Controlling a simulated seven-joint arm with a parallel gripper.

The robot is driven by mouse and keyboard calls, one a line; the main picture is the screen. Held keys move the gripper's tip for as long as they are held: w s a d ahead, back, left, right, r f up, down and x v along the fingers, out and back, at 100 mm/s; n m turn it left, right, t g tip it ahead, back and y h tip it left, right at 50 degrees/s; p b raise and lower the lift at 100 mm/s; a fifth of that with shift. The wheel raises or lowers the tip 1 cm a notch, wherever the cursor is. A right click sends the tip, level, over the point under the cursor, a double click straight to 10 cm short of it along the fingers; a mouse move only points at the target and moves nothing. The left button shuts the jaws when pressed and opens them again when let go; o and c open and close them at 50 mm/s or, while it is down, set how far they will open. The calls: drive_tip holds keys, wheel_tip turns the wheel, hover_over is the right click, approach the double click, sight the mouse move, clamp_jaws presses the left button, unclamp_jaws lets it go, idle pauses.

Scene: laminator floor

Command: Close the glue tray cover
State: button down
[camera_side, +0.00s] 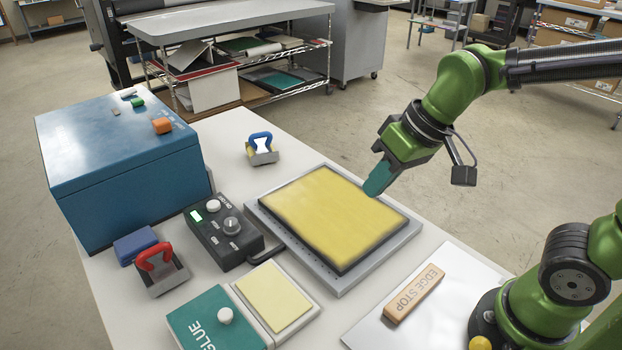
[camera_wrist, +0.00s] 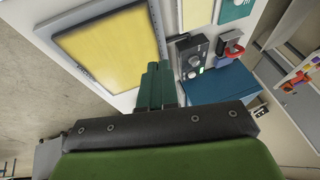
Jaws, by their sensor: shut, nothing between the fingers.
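The teal glue tray cover (camera_side: 203,309), marked GLUE and with a white knob (camera_side: 225,315), is at the front left of the table. To its right the glue tray (camera_side: 312,313) lies uncovered, its pale yellow surface (camera_side: 273,297) showing. In the wrist view the cover (camera_wrist: 235,9) and the tray's yellow surface (camera_wrist: 197,14) show at the top edge. My gripper (camera_side: 375,187) is shut and empty, with its teal fingers pointing down near the back right edge of the large yellow board. The fingers (camera_wrist: 157,80) also show in the wrist view.
The large yellow board (camera_side: 333,216) lies on a grey plate. A control box (camera_side: 222,232) with knobs stands between it and the blue box (camera_side: 120,160). A red-handled tool (camera_side: 158,268), a blue-handled tool (camera_side: 261,149) and the EDGE STOP block (camera_side: 414,294) are around it.

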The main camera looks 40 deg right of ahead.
drive_tip(key=w+a+f+n+g, duration=0.1)
drive_tip(key=w+a+f+n, duration=0.1)
drive_tip(key=a+n, duration=0.3)
drive_tip(key=w+a+f+n+g, duration=0.1)
drive_tip(key=w+a+n+g, duration=0.15)
drive_tip(key=a, duration=0.45)
drive_tip(key=n+g+y, duration=0.1)
drive_tip(key=n+g, duration=0.1)
drive_tip(key=n, duration=1.1)
hover_over(211, 336)
drive_tip(key=d, duration=0.1)
wheel_tip(211, 336, down, 4)
drive_tip(key=f, duration=0.1)
drive_tip(key=shift+t, duration=0.25)
drive_tip(key=x, duration=0.9)
drive_tip(key=shift+w, duration=0.1)
drive_tip(key=d, duration=0.2)
drive_tip(key=shift+w+d+f, duration=0.1)
drive_tip(key=shift+w+d, duration=0.15)
drive_tip(key=shift+d, duration=0.05)
drive_tip(key=shift+d+f, duration=0.1)
drive_tip(key=shift+d, duration=0.5)
